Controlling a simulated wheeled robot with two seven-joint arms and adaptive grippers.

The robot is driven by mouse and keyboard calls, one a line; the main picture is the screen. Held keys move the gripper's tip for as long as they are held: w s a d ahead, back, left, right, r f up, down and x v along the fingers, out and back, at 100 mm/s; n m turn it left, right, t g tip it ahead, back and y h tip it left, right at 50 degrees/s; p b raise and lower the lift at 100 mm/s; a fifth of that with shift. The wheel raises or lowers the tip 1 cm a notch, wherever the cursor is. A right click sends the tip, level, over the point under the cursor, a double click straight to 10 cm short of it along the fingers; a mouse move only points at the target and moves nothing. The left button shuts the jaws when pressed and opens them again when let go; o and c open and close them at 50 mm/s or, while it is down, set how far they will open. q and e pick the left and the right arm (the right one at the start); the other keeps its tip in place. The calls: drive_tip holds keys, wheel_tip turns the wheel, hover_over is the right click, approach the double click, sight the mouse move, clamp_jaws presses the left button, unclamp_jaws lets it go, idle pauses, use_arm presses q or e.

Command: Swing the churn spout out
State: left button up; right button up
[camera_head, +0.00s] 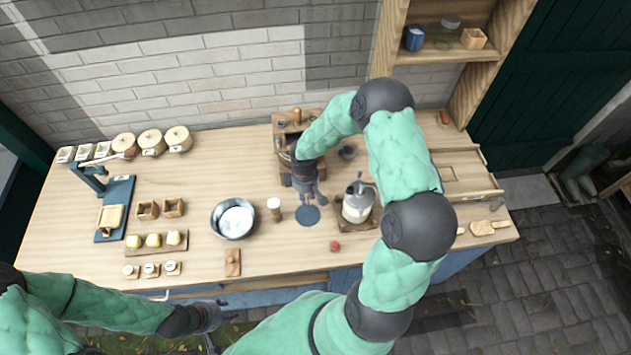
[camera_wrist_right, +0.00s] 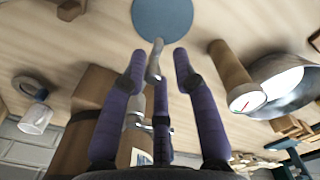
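The wooden churn (camera_head: 284,128) stands at the back middle of the table, partly hidden behind my right arm. In the right wrist view its brown body (camera_wrist_right: 85,115) lies beyond my fingers. A slim grey spout (camera_wrist_right: 155,62) reaches out between the purple fingertips of my right gripper (camera_wrist_right: 160,60), closer to the left finger. The fingers are apart, and I cannot tell whether one touches the spout. In the head view the right gripper (camera_head: 311,196) points down in front of the churn. My left gripper (camera_head: 212,318) is low, before the table's front edge; its fingers are unclear.
A round blue mat (camera_head: 307,216) lies just in front of the right gripper. A metal bowl (camera_head: 234,218) and a white-topped wooden cylinder (camera_head: 274,205) are left of it. A metal pot (camera_head: 357,204) on a wooden base stands to the right, close to my right arm.

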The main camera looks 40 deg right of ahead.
drive_tip(key=shift+r+p, duration=1.95)
drive_tip(key=shift+r, duration=1.35)
drive_tip(key=shift+f, duration=0.1)
